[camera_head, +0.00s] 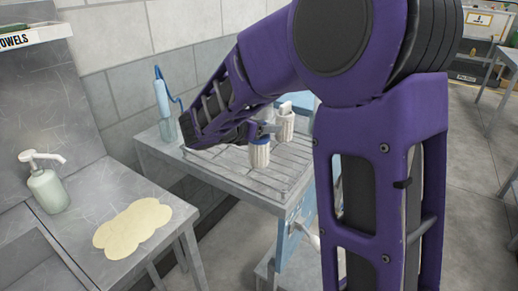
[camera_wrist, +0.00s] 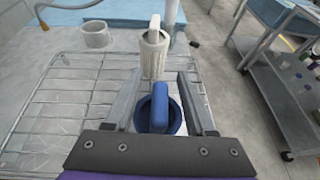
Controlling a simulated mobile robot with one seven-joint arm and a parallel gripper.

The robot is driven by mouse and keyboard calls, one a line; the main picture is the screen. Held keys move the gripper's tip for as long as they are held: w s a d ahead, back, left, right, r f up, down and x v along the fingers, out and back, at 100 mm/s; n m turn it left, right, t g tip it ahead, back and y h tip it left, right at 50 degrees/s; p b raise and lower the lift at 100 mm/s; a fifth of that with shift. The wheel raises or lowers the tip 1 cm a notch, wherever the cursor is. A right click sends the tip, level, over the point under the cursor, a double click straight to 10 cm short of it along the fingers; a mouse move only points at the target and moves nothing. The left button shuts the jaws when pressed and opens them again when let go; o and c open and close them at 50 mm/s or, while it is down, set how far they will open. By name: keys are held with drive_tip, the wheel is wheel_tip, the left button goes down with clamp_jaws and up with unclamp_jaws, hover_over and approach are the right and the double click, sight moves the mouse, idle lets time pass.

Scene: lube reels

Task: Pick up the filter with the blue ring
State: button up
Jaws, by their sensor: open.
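The filter with the blue ring (camera_head: 259,153) stands upright on the wire rack, with a white ribbed body. In the wrist view its blue top and raised blue handle (camera_wrist: 161,105) show from above. My gripper (camera_wrist: 160,76) is open, with one finger on each side of the blue handle; I cannot tell whether either finger touches it. In the head view my gripper (camera_head: 263,130) is at the top of this filter, partly hidden by my arm. A second filter, white with a white handle (camera_wrist: 153,52), stands just beyond it and also shows in the head view (camera_head: 285,125).
The wire rack (camera_wrist: 55,105) lies on a metal table. A short white cylinder (camera_wrist: 96,35) stands beyond the rack at left. A blue bottle-like item with a hose (camera_head: 162,95) is near the wall.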

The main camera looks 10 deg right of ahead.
clamp_jaws()
idle(1.4)
